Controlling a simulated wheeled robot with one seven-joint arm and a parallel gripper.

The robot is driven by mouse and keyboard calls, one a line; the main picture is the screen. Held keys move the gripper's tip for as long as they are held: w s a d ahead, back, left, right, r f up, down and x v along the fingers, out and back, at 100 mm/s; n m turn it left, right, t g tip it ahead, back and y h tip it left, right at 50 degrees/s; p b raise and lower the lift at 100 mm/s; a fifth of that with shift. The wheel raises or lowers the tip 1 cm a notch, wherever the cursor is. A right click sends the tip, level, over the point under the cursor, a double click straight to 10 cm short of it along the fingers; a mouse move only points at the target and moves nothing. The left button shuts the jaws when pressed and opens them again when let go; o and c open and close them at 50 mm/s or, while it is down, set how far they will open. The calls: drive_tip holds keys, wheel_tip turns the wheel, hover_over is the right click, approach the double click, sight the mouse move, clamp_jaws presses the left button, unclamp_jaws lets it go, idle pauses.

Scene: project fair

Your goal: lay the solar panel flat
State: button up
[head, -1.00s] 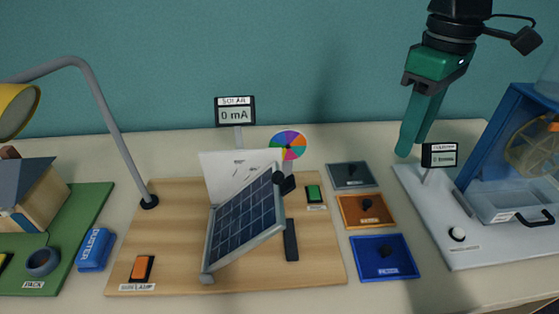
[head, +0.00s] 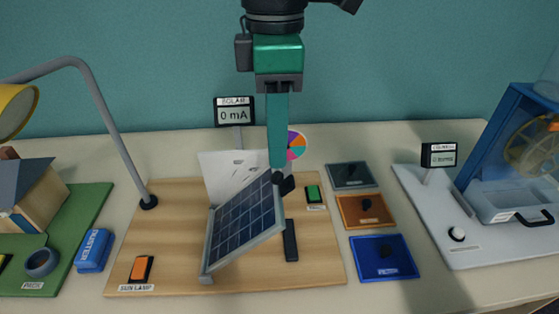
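The solar panel (head: 242,226) is dark blue with a grey frame and stands tilted on a wooden board (head: 180,255). Its right edge is raised and its lower left corner is near the board. A black knob or bracket shows at its upper right corner. My gripper (head: 277,166) hangs pointing down above that upper right corner, in front of the colour wheel. Its fingers overlap in this view, so I cannot tell the gap between them, nor whether they touch the panel.
A solar meter (head: 234,113) reading 0 mA and a colour wheel (head: 297,145) stand behind the panel. A lamp arm (head: 100,110) rises at left. An orange switch (head: 141,269) and a green switch (head: 314,194) sit on the board. Coloured plates (head: 385,258) lie to the right.

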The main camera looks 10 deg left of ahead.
sight(277, 173)
wheel_tip(277, 173, down, 6)
drive_tip(key=shift+r, duration=0.1)
idle(0.4)
clamp_jaws()
